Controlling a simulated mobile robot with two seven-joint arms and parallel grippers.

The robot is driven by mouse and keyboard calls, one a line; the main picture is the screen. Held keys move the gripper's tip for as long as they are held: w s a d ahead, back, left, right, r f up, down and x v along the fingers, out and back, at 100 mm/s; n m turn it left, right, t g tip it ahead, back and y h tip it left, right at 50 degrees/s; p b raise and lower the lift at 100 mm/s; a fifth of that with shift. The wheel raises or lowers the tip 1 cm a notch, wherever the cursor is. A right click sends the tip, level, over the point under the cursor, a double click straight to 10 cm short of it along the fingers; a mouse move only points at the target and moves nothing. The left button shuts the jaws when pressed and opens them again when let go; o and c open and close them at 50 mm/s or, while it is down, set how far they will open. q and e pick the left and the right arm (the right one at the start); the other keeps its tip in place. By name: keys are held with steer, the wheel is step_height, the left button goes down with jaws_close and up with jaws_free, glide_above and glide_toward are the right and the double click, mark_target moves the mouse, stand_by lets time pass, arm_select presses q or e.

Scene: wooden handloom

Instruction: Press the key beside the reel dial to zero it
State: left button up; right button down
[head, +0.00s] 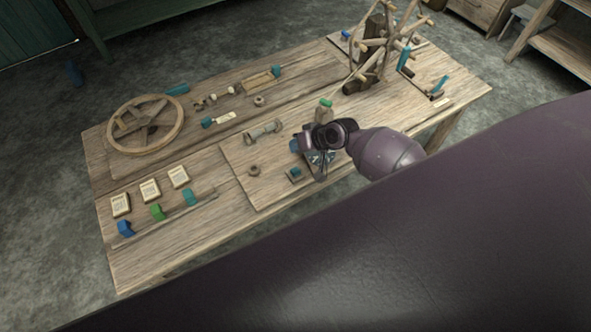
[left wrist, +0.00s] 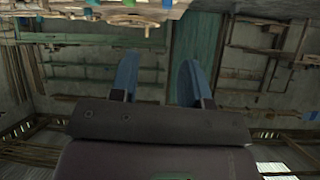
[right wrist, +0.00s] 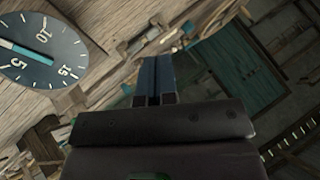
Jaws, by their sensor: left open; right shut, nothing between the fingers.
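In the head view the dial (head: 318,158) is partly hidden under my right wrist. My right gripper (head: 295,146) is shut and empty, its blue fingertips close to the dial's left side; they also show together in the right wrist view (right wrist: 155,70). A small teal block (head: 295,174) sits left of the dial; I cannot tell whether it is the key. My left gripper (left wrist: 157,80) is open and empty, away from the table.
A wooden reel (head: 385,50) stands at the table's far right. A spoked wheel (head: 146,124) lies at the left, with several cards (head: 150,190) and coloured blocks (head: 157,211) near it. A spindle (head: 263,131) lies left of my right gripper.

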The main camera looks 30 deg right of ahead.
mark_target(297, 170)
steer(key=shift+f, duration=0.15)
step_height(297, 170, down, 8)
steer(key=b, duration=0.5)
steer(key=shift+s+b, duration=0.1)
steer(key=shift+b, duration=0.2)
steer(key=shift+f, duration=0.3)
arm_select(q)
steer(key=f, duration=0.2)
steer(key=w+f, duration=0.1)
steer(key=f, duration=0.1)
steer(key=shift+d, duration=0.3)
steer(key=shift+r, duration=0.1)
arm_select(e)
steer(key=shift+r, duration=0.1)
arm_select(q)
steer(key=shift+s+f, duration=0.15)
steer(key=shift+f, duration=0.2)
steer(key=shift+r, duration=0.2)
steer(key=shift+f+b, duration=0.25)
steer(key=shift+b, duration=0.05)
